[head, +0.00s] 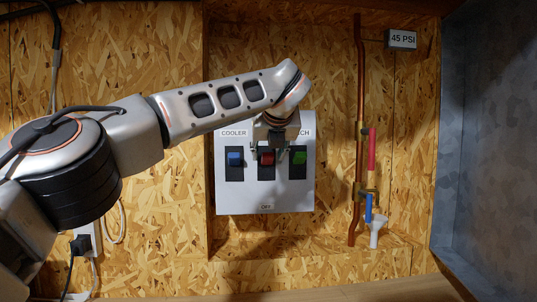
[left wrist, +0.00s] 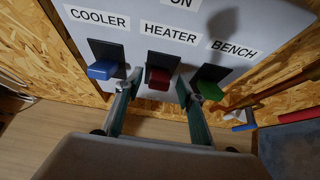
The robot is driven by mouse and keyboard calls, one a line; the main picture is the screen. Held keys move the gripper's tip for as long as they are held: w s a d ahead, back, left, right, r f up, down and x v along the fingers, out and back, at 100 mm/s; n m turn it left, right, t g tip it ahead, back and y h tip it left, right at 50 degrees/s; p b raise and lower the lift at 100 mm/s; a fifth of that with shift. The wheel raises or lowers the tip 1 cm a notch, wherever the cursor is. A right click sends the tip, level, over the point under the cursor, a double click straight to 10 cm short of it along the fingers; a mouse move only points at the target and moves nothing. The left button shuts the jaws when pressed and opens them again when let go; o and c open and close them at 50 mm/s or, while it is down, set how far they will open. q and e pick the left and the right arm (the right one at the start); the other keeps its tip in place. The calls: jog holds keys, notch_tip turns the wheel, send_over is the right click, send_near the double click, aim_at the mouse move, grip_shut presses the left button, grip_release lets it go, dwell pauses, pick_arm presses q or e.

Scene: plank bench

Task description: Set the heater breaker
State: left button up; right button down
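A pale breaker panel (head: 240,196) on the back wall has three switches on black plates, with ON lettered above and OFF below. The heater breaker has a red lever (head: 266,157), also seen in the left wrist view (left wrist: 159,78) under its HEATER label. Blue cooler (head: 234,158) and green bench (head: 299,157) levers flank it. In the head view the levers show in the upper part of their plates. My left gripper (head: 269,149) is open at the panel, its fingers (left wrist: 157,88) either side of the red lever; contact cannot be told. My right gripper is out of view.
A copper pipe (head: 361,90) with red (head: 372,148) and blue (head: 368,208) valve handles runs right of the panel. A 45 PSI display (head: 401,39) hangs above. A plug (head: 82,243) sits lower left. Below the panel is a clear wooden surface (left wrist: 45,140).

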pick_arm(q)
jog(key=v, duration=1.1)
jog(key=shift+s, duration=0.2)
jog(key=shift+d, duration=0.1)
